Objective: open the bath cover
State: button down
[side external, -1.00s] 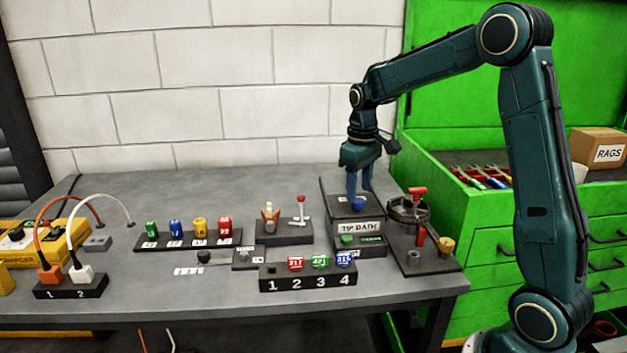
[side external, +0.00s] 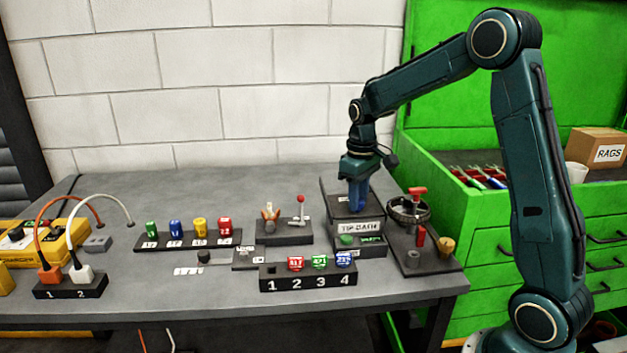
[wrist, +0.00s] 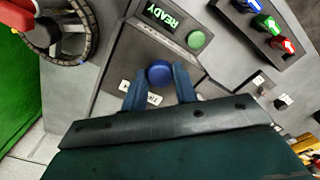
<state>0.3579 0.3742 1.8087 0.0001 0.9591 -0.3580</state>
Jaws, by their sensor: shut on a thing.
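The bath cover (side external: 337,204) is a dark flat lid on the box marked TIP BATH (side external: 361,228), and it looks closed. Its round blue knob (wrist: 158,72) sits between my fingers in the wrist view. My gripper (side external: 358,207) points down over the cover and is shut on the knob; in the side view the fingers mostly hide the knob. In the wrist view my gripper (wrist: 160,84) has one blue finger on each side of the knob.
A handwheel (side external: 408,210) and a red-handled part stand just right of the bath. A green button (wrist: 196,39) and READY display (wrist: 160,15) sit on its front. A lever block (side external: 284,232) stands left, with numbered bottles (side external: 320,263) in front.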

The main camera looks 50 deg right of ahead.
jog(key=w+d, duration=0.7)
jog(key=shift+w+d, duration=0.15)
jog(key=shift+w, duration=0.05)
dwell(0.3)
jog(key=shift+r, duration=0.15)
jog(key=c, duration=1.1)
grip_release()
notch_tip(320, 180, up, 14)
jog(key=shift+s, duration=0.1)
